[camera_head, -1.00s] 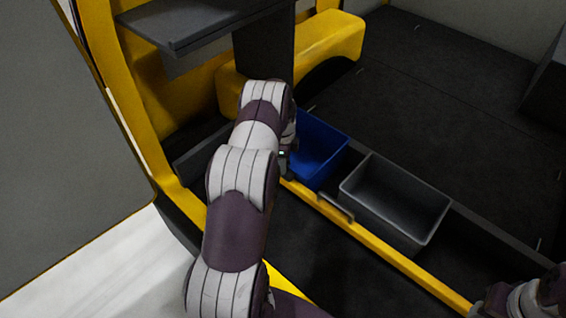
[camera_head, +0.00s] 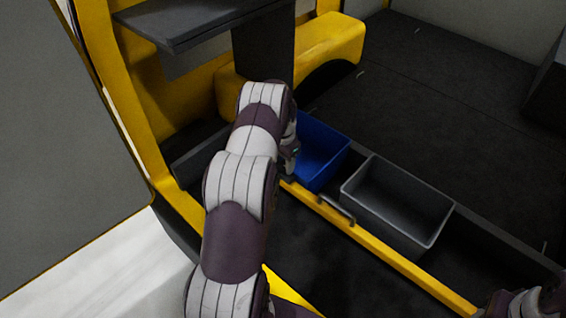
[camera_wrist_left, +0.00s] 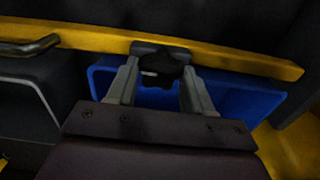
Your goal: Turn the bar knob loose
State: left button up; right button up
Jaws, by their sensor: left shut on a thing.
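The bar knob (camera_wrist_left: 161,72) is dark and star-shaped, on a dark mount on the yellow bar (camera_wrist_left: 235,62) in the left wrist view. My left gripper (camera_wrist_left: 160,80) has one finger on each side of the knob and is shut on it. In the head view the yellow bar (camera_head: 400,262) runs along the front of the bins. My left arm hides the knob there, and the left gripper is mostly hidden behind the wrist. Part of my right arm shows in the bottom right corner, with its gripper out of view.
A blue bin (camera_head: 322,150) and a grey bin (camera_head: 397,205) stand behind the bar. A handle (camera_head: 337,209) sits on the bar to the right of my left wrist. A dark shelf (camera_head: 190,25) overhangs at the upper left. The dark floor to the right is clear.

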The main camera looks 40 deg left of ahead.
aim_at(283, 165)
pick_arm(q)
jog(key=n, duration=0.5)
jog(key=shift+n, duration=0.4)
jog(key=shift+n+b, duration=0.3)
jog(key=o, duration=1)
jog(key=shift+o, duration=0.2)
notch_tip(283, 165, up, 13)
jog(key=shift+p, duration=0.45)
jog(key=shift+f, duration=0.1)
